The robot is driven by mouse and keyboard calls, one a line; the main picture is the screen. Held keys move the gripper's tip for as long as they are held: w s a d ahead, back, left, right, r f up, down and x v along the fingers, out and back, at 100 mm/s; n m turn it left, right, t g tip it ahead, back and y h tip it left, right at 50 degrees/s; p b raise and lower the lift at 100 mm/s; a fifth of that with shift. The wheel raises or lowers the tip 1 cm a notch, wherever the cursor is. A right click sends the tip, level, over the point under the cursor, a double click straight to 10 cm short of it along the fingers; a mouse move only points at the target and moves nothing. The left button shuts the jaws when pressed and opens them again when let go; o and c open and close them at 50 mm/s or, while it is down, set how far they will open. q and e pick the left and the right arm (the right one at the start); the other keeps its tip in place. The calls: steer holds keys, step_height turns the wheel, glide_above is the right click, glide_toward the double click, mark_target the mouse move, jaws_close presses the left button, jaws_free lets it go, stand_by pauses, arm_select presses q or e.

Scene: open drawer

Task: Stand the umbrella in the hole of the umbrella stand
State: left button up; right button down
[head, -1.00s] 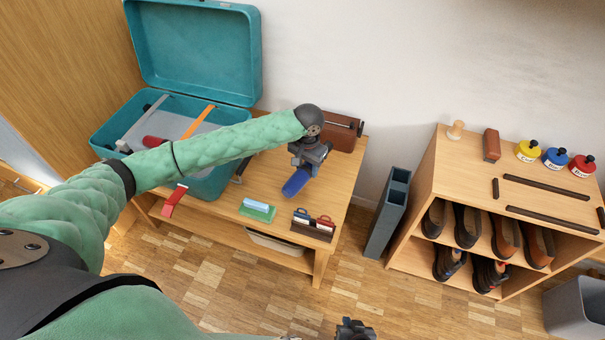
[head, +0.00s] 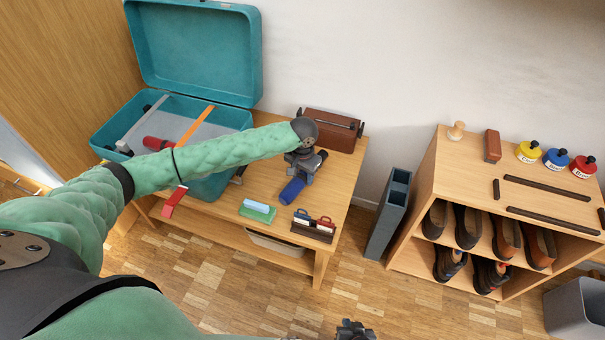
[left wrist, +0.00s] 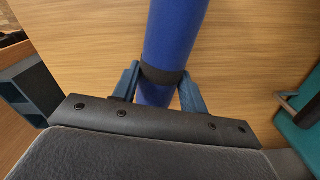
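The blue umbrella (head: 291,191) is over the low wooden table in the head view, partly hidden by my left gripper (head: 302,168). In the left wrist view the umbrella (left wrist: 172,40) runs between the two fingers of my left gripper (left wrist: 160,80), which close on it at a dark band. Its far end is out of that view. The tall dark grey umbrella stand (head: 386,222) is on the floor right of the table, with openings in its top; part of it shows in the left wrist view (left wrist: 30,92). My right gripper (head: 355,331) is at the bottom edge, its fingers unclear.
An open teal suitcase (head: 193,55) is on the table's left. A green-and-blue block (head: 258,211), a small holder (head: 312,228) and a brown case (head: 334,130) are on the table (head: 345,190). A shoe shelf (head: 420,190) stands just right of the stand.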

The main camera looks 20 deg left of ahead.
mark_target(303, 174)
arm_select(q)
steer(key=o, duration=0.4)
steer(key=shift+o, duration=0.2)
step_height(303, 174, up, 12)
steer(key=shift+r, duration=0.15)
stand_by(0.6)
